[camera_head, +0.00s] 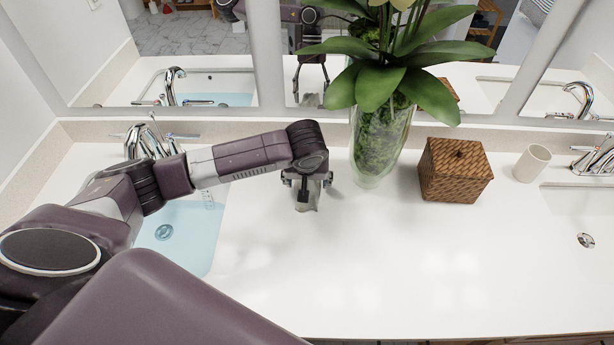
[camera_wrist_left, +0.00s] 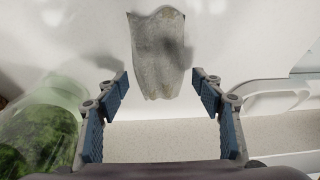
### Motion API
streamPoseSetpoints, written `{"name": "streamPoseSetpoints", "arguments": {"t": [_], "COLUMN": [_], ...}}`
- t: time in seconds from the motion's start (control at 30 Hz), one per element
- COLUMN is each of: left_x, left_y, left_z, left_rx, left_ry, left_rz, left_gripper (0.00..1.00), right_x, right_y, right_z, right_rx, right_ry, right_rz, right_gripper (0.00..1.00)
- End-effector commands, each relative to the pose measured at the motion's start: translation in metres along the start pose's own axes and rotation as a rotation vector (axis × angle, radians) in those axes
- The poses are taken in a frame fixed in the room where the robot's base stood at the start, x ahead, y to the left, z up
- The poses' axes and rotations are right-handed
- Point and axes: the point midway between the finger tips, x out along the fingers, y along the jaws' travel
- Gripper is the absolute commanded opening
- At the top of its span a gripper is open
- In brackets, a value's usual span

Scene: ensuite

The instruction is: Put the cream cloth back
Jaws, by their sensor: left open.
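The cream cloth (camera_wrist_left: 158,52) shows greyish in the left wrist view, a small, slightly wrinkled strip lying on the white counter. My left gripper (camera_head: 307,183) is over the counter between the left sink and the vase. In the left wrist view its blue-padded fingers (camera_wrist_left: 160,88) are spread wide and empty, with the cloth ahead of and between them. I cannot tell how far above the cloth they are. In the head view the gripper mostly hides the cloth. My right gripper is not in view.
A glass vase (camera_head: 378,148) with a leafy plant stands just right of my left gripper. A woven box (camera_head: 455,172) and a white cup (camera_head: 532,163) are further right. The left sink (camera_head: 185,235) lies below my arm. Mirrors line the back. The front middle counter (camera_head: 400,270) is clear.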

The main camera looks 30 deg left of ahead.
Motion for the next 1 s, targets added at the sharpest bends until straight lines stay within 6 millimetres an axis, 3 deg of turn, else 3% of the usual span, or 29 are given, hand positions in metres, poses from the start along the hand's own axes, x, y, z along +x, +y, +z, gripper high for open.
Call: {"name": "streamPoseSetpoints", "arguments": {"t": [0.5, 0.7, 1.0], "left_x": [-0.099, -0.115, -0.117], "left_y": [0.001, 0.001, 0.000], "left_z": [-0.001, 0.000, 0.000], "left_rx": [-0.001, 0.000, 0.000], "left_ry": [0.002, -0.001, -0.001], "left_rz": [0.004, 0.001, 0.000], "left_gripper": [0.62, 0.62, 0.62], "right_x": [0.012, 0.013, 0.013], "right_y": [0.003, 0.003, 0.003], "right_z": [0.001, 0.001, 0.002], "right_rx": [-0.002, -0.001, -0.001], "right_ry": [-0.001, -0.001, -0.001], "right_rz": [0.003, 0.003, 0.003], "right_gripper": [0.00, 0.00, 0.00]}}
